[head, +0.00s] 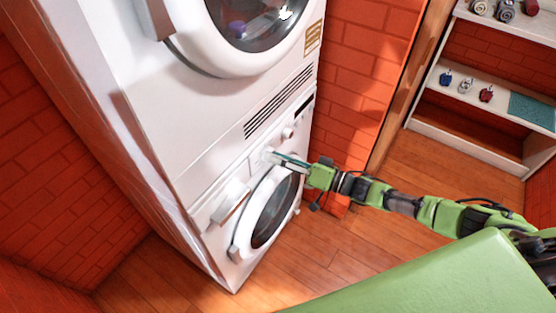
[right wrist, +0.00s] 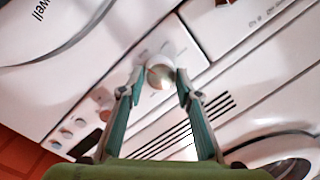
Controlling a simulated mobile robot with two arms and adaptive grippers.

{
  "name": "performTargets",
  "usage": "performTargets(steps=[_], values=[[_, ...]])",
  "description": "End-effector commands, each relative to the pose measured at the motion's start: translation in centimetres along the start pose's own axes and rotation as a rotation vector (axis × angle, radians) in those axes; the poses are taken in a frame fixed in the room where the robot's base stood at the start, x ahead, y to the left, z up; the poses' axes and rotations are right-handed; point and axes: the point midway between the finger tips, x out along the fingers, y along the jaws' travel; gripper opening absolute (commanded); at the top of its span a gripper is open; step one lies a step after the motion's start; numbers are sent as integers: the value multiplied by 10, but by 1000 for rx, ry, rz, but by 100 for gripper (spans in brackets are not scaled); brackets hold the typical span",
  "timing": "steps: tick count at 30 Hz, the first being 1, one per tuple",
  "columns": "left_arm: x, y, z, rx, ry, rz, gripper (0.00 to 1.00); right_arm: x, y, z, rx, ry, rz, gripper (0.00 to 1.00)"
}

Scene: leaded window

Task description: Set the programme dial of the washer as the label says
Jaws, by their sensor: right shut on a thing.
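The washer (head: 212,187) is the lower white machine of a stack, with a round glass door. My right gripper (head: 272,156) reaches its front panel from the right. In the right wrist view my right gripper (right wrist: 158,82) has its two teal fingers on either side of a round white dial (right wrist: 160,70), shut on it. Pale marks surround the dial, too small to read, and I cannot tell where it points. In the head view the fingers mostly hide this dial. A yellow-brown label (head: 313,38) is on the upper machine; its text is unreadable. My left gripper is not in view.
Another round knob (head: 287,132) and a dark display (head: 304,107) are farther along the panel. A vent grille (head: 278,102) lies above it. The upper machine's door (head: 222,62) is shut. A green surface (head: 440,280) fills the lower right. A white shelf (head: 480,75) stands at right.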

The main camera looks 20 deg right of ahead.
Motion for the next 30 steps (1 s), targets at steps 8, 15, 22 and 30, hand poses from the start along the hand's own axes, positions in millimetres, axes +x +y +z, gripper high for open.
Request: performTargets(steps=[8,15,22,30], values=[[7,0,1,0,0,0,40,0,2,1,142,10,-13,10],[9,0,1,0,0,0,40,0,1,0,194,13,-18,10],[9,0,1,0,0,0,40,0,1,0,202,14,-18,10],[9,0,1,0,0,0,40,0,1,0,201,14,-18,47]])
